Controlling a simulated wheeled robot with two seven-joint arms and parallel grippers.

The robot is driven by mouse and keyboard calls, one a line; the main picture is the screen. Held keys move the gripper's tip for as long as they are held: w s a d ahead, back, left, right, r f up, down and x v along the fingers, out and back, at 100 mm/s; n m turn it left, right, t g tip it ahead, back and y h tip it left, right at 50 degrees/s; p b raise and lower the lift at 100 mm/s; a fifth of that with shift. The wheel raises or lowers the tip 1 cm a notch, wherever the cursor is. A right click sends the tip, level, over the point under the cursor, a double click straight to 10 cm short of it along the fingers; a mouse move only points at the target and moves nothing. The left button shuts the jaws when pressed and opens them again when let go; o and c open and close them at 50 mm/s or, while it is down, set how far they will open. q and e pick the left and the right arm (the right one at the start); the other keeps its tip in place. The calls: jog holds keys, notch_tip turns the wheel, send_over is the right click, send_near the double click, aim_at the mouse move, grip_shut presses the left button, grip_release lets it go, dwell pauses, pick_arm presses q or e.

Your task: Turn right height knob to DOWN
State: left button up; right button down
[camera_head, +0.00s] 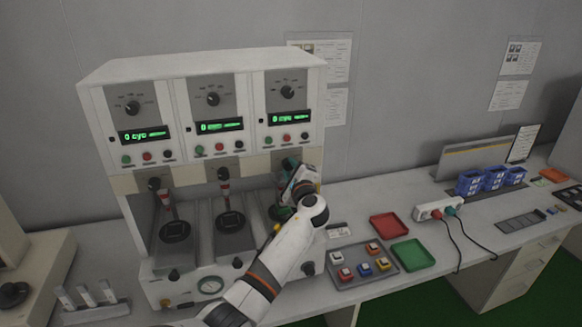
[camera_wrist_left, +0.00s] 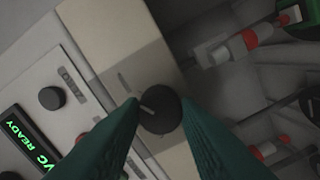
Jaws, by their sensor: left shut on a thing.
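The testing machine (camera_head: 200,72) has three stations side by side. My left gripper (camera_head: 290,183) is at the right station, below its display and buttons. In the left wrist view my left gripper (camera_wrist_left: 158,112) has its two green fingers on either side of a black round knob (camera_wrist_left: 160,110), shut on it. The knob has a pale pointer mark on its face. In the head view my gripper and wrist hide this knob. Any lettering around the knob is too small to read. My right gripper is not in view.
The right station's display (camera_head: 290,118) is lit green, with a dial (camera_head: 287,92) above. A tray of coloured switches (camera_head: 362,264), a red tray (camera_head: 389,226), a green tray (camera_head: 412,254) and a power strip (camera_head: 438,210) lie on the bench to the right.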

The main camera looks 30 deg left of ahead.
pick_arm(q)
jog(key=shift+a+r, duration=0.1)
jog(key=shift+r, duration=0.1)
dwell(0.3)
jog(key=o, duration=0.9)
jog(key=shift+o, duration=0.3)
jog(key=shift+f, duration=0.2)
jog(key=shift+s+d+f, duration=0.1)
jog(key=shift+s+d, duration=0.1)
jog(key=shift+d, duration=0.1)
jog(key=b+v, duration=0.3)
jog(key=v, duration=0.8)
